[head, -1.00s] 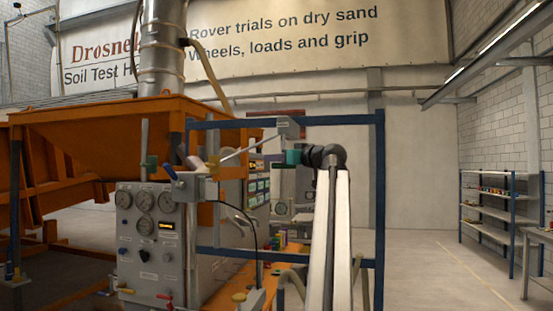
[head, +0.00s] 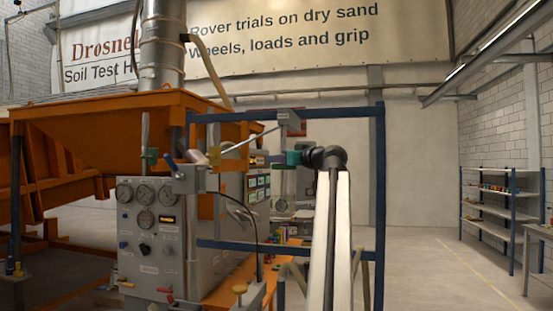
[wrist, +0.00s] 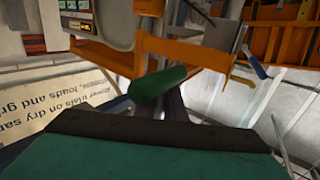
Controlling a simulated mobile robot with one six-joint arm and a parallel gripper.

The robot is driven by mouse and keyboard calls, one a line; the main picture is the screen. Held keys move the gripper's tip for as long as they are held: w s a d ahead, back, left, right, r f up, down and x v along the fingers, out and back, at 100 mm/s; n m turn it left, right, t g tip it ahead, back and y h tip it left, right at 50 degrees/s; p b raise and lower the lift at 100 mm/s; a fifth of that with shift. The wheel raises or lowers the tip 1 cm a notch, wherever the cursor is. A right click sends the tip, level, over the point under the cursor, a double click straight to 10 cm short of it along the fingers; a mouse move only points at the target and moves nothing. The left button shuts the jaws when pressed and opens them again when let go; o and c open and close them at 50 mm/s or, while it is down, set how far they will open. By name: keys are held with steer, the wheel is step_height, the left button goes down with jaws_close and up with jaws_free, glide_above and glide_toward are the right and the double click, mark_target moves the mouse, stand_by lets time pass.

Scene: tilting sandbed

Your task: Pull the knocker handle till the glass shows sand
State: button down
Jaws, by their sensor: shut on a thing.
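The knocker handle (wrist: 157,84), a dark green grip on a pale rod, is close beyond my gripper in the wrist view. My gripper (head: 275,158) is at the end of my arm, inside the blue frame in the head view, pointing left. It is shut on the handle; its teal body fills the bottom of the wrist view and hides most of the grip point. A pale sloping rod (head: 250,139) runs from a grey bracket (head: 289,122) on the frame down towards the hopper side. I cannot make out sand in any glass.
The orange hopper (head: 95,130) stands at left above a grey gauge panel (head: 150,245). A grey box with a blue lever (head: 190,180) is beside it. Open floor and shelves (head: 490,205) lie at right.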

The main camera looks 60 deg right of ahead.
steer(key=shift+f+b, duration=0.35)
steer(key=shift+f, duration=0.7)
steer(key=c, duration=1.8)
jaws_free()
steer(key=shift+a, duration=0.25)
steer(key=shift+d, duration=0.2)
steer(key=shift+s, duration=0.15)
